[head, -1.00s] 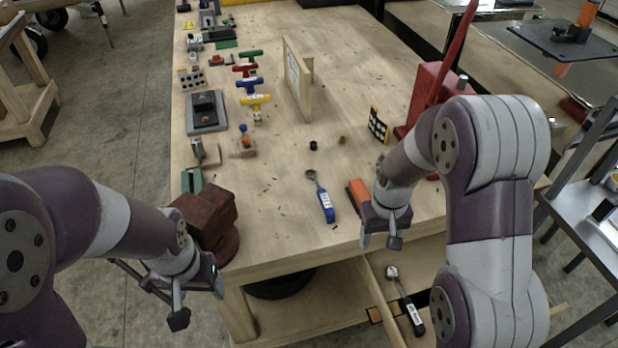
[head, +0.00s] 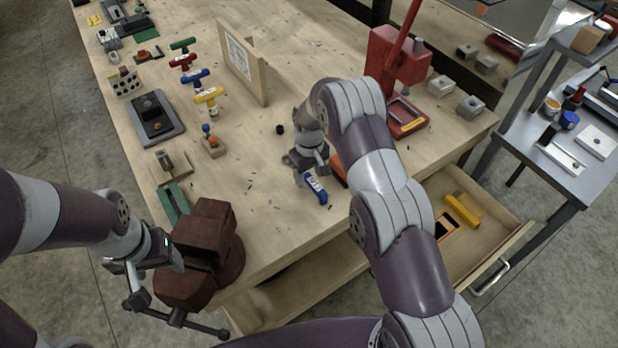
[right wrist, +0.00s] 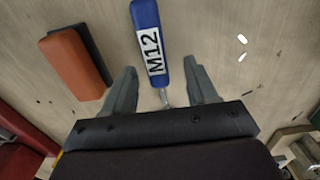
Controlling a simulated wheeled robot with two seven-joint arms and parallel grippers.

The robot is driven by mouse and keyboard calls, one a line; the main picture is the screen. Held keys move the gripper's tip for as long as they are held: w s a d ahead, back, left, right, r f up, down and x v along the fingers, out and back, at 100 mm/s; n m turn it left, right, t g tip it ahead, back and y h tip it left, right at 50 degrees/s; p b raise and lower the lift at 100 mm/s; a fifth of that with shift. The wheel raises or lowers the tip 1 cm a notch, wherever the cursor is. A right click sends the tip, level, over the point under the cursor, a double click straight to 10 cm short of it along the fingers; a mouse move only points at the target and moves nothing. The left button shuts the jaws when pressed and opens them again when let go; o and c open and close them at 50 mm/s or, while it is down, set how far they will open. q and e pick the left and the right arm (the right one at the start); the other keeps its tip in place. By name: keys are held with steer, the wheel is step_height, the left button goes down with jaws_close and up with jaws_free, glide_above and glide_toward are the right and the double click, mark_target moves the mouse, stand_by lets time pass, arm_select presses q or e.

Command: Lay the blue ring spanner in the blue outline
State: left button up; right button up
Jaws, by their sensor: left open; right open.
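The blue ring spanner (head: 316,189) lies on the wooden bench; only its blue handle with a white label shows in the head view. In the right wrist view the handle (right wrist: 146,22) is marked M12, and its metal shaft runs under the gripper; the ring end is hidden. My right gripper (right wrist: 160,88) is open, with its fingers on either side of the spanner's handle end and shaft. My left gripper (head: 145,278) is open and empty beside the bench's near left corner. I cannot make out a blue outline in these frames.
An orange-and-black block (right wrist: 76,62) lies close beside the spanner. A brown vise (head: 205,255) stands near my left gripper. A red press (head: 396,62) stands behind my right arm. An open drawer (head: 490,252) holds a yellow object (head: 462,210). Several coloured T-handles stand at left.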

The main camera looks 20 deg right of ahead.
steer(key=shift+s+d+f, duration=0.15)
steer(key=shift+f, duration=0.35)
steer(key=shift+s+d+f, duration=0.15)
steer(key=shift+f, duration=0.3)
steer(key=shift+d+f, duration=0.1)
steer(key=shift+f, duration=0.15)
steer(key=shift+w, duration=0.1)
steer(key=shift+c, duration=0.9)
steer(key=shift+a, duration=0.2)
steer(key=c, duration=0.6)
jaws_close()
arm_select(q)
steer(key=shift+s+d+r, duration=0.15)
steer(key=shift+r, duration=0.2)
steer(key=shift+s+d+r, duration=0.15)
steer(key=shift+r, duration=0.2)
arm_select(e)
steer(key=shift+d, duration=0.1)
